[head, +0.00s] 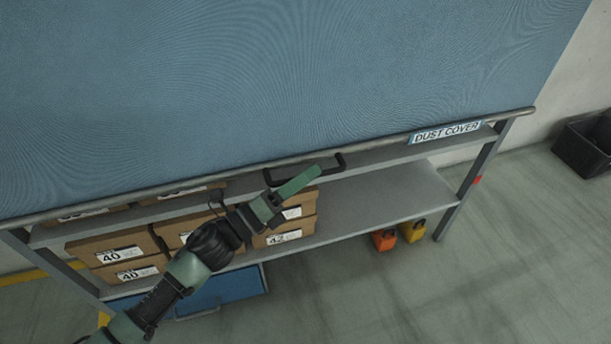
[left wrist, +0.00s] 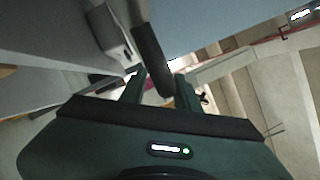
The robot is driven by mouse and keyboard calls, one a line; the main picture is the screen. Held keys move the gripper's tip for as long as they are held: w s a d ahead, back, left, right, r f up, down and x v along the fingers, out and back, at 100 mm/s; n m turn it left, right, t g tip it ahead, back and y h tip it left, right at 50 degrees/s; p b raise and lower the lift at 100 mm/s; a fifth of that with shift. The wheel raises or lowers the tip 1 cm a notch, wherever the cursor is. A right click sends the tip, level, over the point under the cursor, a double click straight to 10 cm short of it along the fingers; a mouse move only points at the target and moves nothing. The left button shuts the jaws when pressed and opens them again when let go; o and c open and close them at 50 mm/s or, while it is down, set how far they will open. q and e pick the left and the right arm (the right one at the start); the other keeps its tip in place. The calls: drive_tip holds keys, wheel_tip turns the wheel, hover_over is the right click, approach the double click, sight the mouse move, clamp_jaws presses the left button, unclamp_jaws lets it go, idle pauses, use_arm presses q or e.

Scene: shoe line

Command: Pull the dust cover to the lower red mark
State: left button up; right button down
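The blue dust cover (head: 300,80) hangs down over the upper part of the rack, with a grey bar (head: 400,143) along its lower edge and a "DUST COVER" label (head: 446,132). A black handle (head: 342,164) sticks out from the middle of the bar. A red mark (head: 478,180) is on the right post, below the bar. My left gripper (head: 303,179) is at the handle. In the left wrist view the dark handle (left wrist: 150,50) reaches between its two fingers (left wrist: 160,84), with a gap beside the left one. My right gripper is not in view.
Shoe boxes (head: 115,249) stand on the shelf (head: 385,200) under the bar. A blue bin (head: 225,288) and orange (head: 384,240) and yellow (head: 413,231) items are on the floor below. A dark crate (head: 585,145) stands right of the rack. The floor in front is clear.

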use_arm(q)
clamp_jaws()
idle(1.2)
